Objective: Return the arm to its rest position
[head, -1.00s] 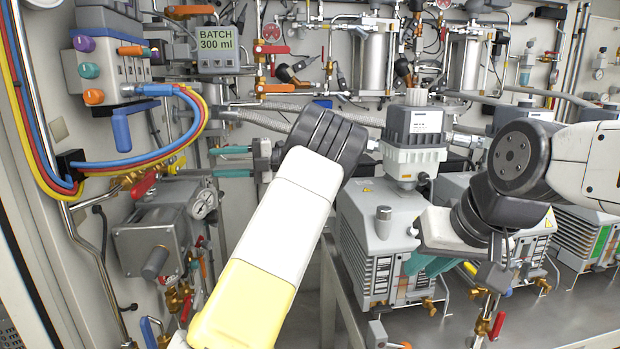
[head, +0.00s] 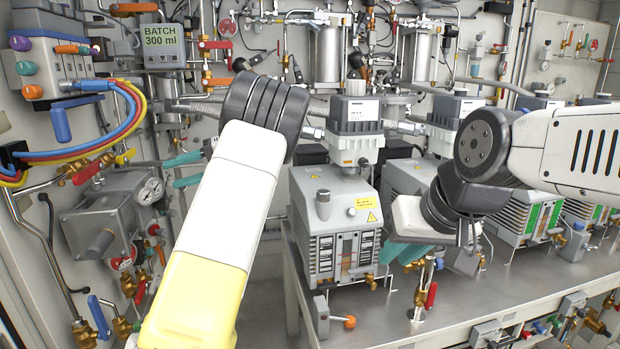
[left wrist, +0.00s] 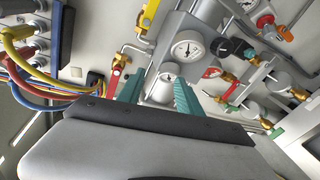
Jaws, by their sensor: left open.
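My left arm crosses the head view from the bottom, a yellow and white link ending in a dark ribbed joint. My left gripper (head: 168,172), with teal fingers, shows left of that joint, partly hidden behind the arm. In the left wrist view its two teal fingers (left wrist: 160,82) are apart, with nothing seen held between them. My right arm comes in from the right. My right gripper (head: 396,255), also teal-fingered, points down and left in front of the bench pumps; the gap between its fingers is unclear.
A grey pump (head: 335,215) stands on the metal bench (head: 470,300), with more pumps to its right. A gauge (head: 150,191) and grey valve box (head: 105,215) are on the left wall. Coloured hoses (head: 125,120) loop at far left. Small valves line the bench front.

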